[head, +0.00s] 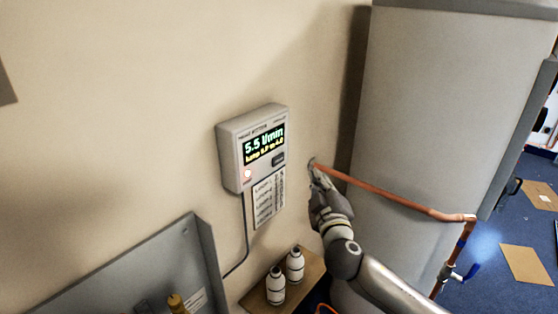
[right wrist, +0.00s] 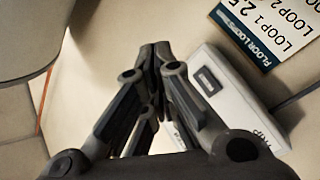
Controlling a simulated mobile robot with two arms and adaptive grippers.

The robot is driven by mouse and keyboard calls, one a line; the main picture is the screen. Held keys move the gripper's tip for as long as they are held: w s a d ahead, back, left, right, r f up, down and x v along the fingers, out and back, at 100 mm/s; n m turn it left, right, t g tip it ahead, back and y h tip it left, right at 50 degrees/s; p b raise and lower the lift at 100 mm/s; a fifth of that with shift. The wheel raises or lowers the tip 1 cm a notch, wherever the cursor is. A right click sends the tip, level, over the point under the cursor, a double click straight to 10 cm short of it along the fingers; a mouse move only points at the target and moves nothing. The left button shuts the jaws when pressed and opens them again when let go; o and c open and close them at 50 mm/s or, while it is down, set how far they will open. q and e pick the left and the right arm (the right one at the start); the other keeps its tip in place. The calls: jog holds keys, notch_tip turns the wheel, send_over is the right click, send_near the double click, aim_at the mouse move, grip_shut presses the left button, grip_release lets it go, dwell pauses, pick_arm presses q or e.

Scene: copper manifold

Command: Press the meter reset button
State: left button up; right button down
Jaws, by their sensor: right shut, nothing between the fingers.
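The meter (head: 230,150) is a light grey box on the wall, with a lit display (head: 264,145) reading "5.5 l/min" above a smaller yellow line. Its dark rectangular button (head: 278,159) sits below the display at the right. A small reddish light glows at its lower left. In the right wrist view, the meter (right wrist: 232,104) and dark button (right wrist: 208,81) show right of the fingers. My right gripper (head: 314,168) is shut and empty, right of the meter and apart from the button in the picture. It fills the middle of the right wrist view (right wrist: 155,52). My left gripper is not in view.
A printed sheet (head: 269,200) hangs below the meter. A copper pipe (head: 390,195) runs just right of my right gripper, before a large grey cylinder (head: 440,100). Two white bottles stand on a small wooden shelf (head: 255,300) below.

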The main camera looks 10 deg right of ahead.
aim_at(278, 160)
jog(key=w+a+b, duration=0.1)
jog(key=w+a, duration=0.4)
jog(key=w, duration=0.1)
jog(key=shift+w+b, duration=0.3)
jog(key=shift+b, duration=0.05)
jog(key=shift+a, duration=0.1)
dwell(1.2)
jog(key=shift+w+a, duration=0.25)
jog(key=shift+w, duration=0.1)
jog(key=shift+w+a+b, duration=0.2)
jog(key=shift+w+b, duration=0.05)
jog(key=shift+b, duration=0.2)
dwell(0.4)
jog(key=shift+s+d, duration=0.1)
jog(key=shift+s, duration=0.05)
dwell(0.3)
jog(key=shift+s+d, duration=0.35)
jog(key=shift+s, duration=0.15)
